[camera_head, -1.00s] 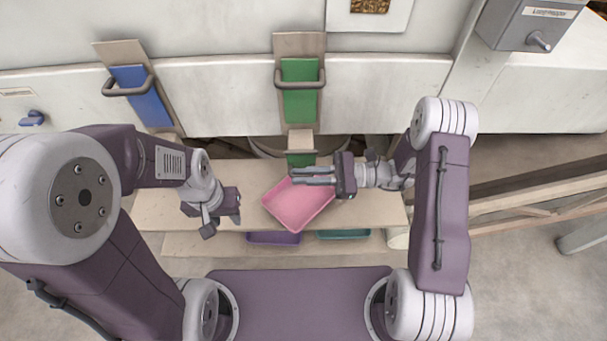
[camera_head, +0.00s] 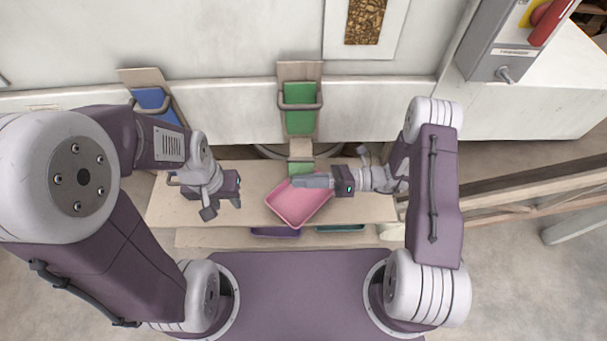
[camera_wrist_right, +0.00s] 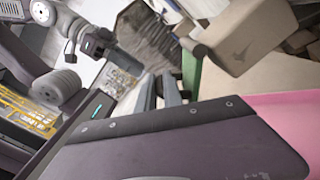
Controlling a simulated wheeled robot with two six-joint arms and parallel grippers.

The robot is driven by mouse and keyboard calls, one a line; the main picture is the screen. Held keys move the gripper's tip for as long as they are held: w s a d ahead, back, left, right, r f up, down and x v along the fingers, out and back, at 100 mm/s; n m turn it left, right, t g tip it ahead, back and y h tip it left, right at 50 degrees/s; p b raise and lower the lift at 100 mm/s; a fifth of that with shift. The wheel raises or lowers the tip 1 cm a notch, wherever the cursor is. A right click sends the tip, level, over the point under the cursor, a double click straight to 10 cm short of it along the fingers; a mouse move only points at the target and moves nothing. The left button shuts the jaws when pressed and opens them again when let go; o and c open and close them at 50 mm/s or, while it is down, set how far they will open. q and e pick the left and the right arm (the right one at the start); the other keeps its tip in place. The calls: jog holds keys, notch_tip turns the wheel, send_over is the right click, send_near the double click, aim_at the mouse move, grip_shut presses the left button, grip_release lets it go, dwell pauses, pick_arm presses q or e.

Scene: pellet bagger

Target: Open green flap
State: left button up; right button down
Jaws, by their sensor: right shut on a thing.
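The green flap (camera_head: 300,108) is on a beige upright chute against the white machine wall, with a grey bar handle (camera_head: 284,106) across it. It looks lowered in front of the chute. My right gripper (camera_head: 297,181) is below it, with its fingers together at the upper corner of the pink tray (camera_head: 300,203), seemingly shut on its rim. The exact contact is hidden. The pink tray also shows at the right of the right wrist view (camera_wrist_right: 295,108). My left gripper (camera_head: 224,207) is open and empty, left of the tray.
A blue flap (camera_head: 150,98) with a handle is on the left chute. A beige spout block (camera_head: 301,148) juts out below the green flap. The pink tray stands turned on a wooden bench (camera_head: 170,210). A grey control box (camera_head: 495,50) is at upper right.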

aim_at(304, 173)
notch_tip(304, 173, up, 2)
jog(key=m+p, duration=0.2)
jog(key=shift+m, duration=0.3)
jog(key=shift+w+r+m+p, duration=0.15)
jog(key=shift+r+m+p, duration=0.15)
jog(key=shift+m+p, duration=0.35)
jog(key=shift+w+r+m+p, duration=0.1)
jog(key=shift+r+m+p, duration=0.25)
jog(key=shift+m, duration=0.4)
jog(key=c, duration=1.8)
grip_release()
jog(key=shift+o, duration=0.2)
